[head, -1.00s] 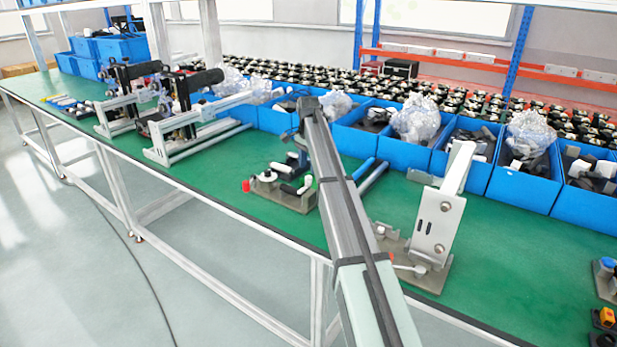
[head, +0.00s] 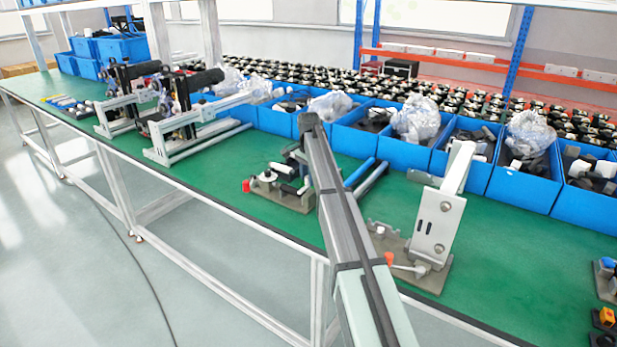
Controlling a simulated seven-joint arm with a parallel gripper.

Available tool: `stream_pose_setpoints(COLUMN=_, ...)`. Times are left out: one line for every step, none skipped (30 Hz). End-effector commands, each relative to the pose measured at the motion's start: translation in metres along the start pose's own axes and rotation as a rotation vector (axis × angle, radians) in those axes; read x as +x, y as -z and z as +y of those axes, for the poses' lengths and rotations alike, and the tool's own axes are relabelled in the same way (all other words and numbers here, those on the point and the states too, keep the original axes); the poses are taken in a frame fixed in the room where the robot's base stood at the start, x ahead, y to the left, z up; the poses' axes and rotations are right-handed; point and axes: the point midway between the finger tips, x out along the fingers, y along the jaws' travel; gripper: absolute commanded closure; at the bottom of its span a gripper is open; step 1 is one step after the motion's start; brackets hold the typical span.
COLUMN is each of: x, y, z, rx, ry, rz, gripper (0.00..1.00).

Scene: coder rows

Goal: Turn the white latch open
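A small grey fixture (head: 297,203) with a red knob (head: 246,185) stands on the green bench, left of my arm. A white latch-like piece (head: 289,189) shows on it, partly covered. My gripper (head: 288,172) is over this fixture, low and close to the white piece. It is small and dark here, partly behind my forearm; I cannot tell whether its fingers are open or touch the piece. A second fixture, with an upright white plate (head: 437,228), stands right of my arm. A thin white lever with an orange tip (head: 389,258) lies at its base.
Blue bins (head: 363,141) with parts and plastic bags line the back of the green bench (head: 240,222). Two blue-and-grey rods (head: 370,181) lie just right of my arm. Grey frames (head: 190,140) stand to the left.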

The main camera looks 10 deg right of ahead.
Motion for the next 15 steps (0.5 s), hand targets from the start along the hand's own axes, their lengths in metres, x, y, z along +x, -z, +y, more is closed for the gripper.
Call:
stream_pose_setpoints(x=-0.0001, y=0.0, z=0.0, rx=0.0, ry=0.0, rz=0.0, gripper=0.69)
stream_pose_setpoints(x=-0.0001, y=0.0, z=0.0, rx=0.0, ry=0.0, rz=0.0, gripper=0.72)
stream_pose_setpoints(x=-0.0001, y=0.0, z=0.0, rx=0.0, ry=0.0, rz=0.0, gripper=0.75)
stream_pose_setpoints(x=-0.0001, y=0.0, z=0.0, rx=0.0, ry=0.0, rz=0.0, gripper=0.78)
stream_pose_setpoints(x=-0.0001, y=0.0, z=0.0, rx=0.0, ry=0.0, rz=0.0, gripper=0.81)
stream_pose_setpoints(x=-0.0001, y=0.0, z=0.0, rx=0.0, ry=0.0, rz=0.0, gripper=0.85)
stream_pose_setpoints(x=-0.0001, y=0.0, z=0.0, rx=0.0, ry=0.0, rz=0.0, gripper=0.88)
stream_pose_setpoints(x=-0.0001, y=0.0, z=0.0, rx=0.0, ry=0.0, rz=0.0, gripper=0.91)
stream_pose_setpoints(x=-0.0001, y=0.0, z=0.0, rx=0.0, ry=0.0, rz=0.0, gripper=0.95)
stream_pose_setpoints(x=-0.0001, y=0.0, z=0.0, rx=0.0, ry=0.0, rz=0.0, gripper=0.97)
stream_pose_setpoints(x=-0.0001, y=0.0, z=0.0, rx=0.0, ry=0.0, rz=0.0, gripper=1.0)
stream_pose_setpoints(x=-0.0001, y=0.0, z=0.0001, rx=0.0, ry=0.0, rz=0.0, gripper=1.0)
stream_pose_setpoints(x=-0.0001, y=0.0, z=0.0, rx=0.0, ry=0.0, rz=0.0, gripper=1.0)
stream_pose_setpoints(x=-0.0001, y=0.0, z=0.0, rx=-0.001, ry=0.0, rz=0.0, gripper=1.0)
stream_pose_setpoints(x=-0.0001, y=0.0, z=0.0, rx=-0.003, ry=0.0, rz=0.0, gripper=1.0)
